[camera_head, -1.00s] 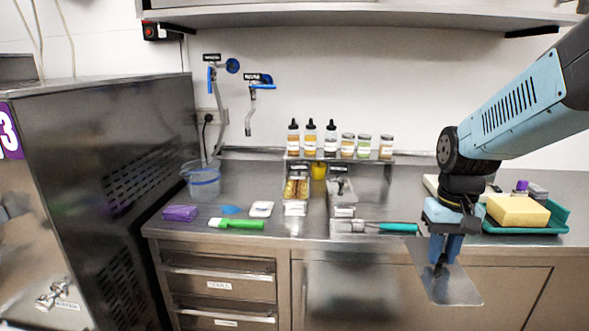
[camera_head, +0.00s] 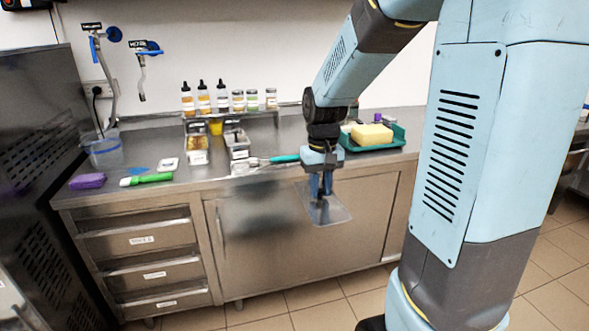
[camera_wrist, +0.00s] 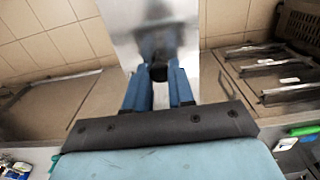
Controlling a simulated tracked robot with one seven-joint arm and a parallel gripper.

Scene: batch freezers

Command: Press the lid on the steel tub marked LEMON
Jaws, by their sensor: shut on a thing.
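My gripper (camera_head: 321,186) is shut on the knob of a flat, shiny steel lid (camera_head: 328,213). In the head view the lid hangs below the fingers, in front of the counter's lower door and clear of the counter. In the wrist view the lid (camera_wrist: 125,50) lies beyond the two blue fingers (camera_wrist: 160,85), with a dark knob (camera_wrist: 158,72) between them. I see no tub with a readable LEMON mark in either view.
Tiled floor (camera_head: 312,293) lies open in front.

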